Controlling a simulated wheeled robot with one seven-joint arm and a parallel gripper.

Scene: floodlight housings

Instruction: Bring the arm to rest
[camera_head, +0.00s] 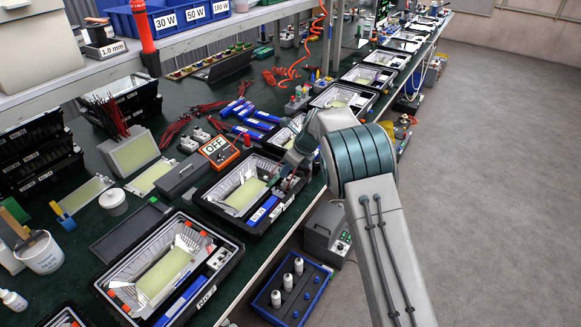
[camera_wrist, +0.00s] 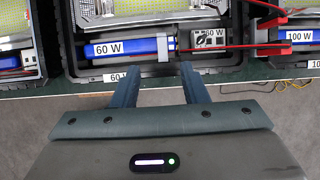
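My arm reaches out over the front edge of the green-topped bench. In the head view my gripper (camera_head: 296,163) is partly hidden by the arm and sits beside an open black floodlight housing (camera_head: 204,196). In the wrist view the two fingers of my gripper (camera_wrist: 158,72) stand apart with nothing between them. Just beyond the fingertips is a housing (camera_wrist: 68,52) holding a blue 60 W unit (camera_wrist: 120,47) and a small grey terminal block (camera_wrist: 208,41). Red leads (camera_wrist: 245,50) run at the right of this block.
Another open housing (camera_head: 124,283) lies nearer, and more line the bench to the back. An orange meter (camera_head: 220,151) reading OFF stands behind the middle housing. Below the edge are a blue crate (camera_head: 290,293) and a grey box (camera_head: 327,232). The grey floor (camera_head: 490,170) at right is clear.

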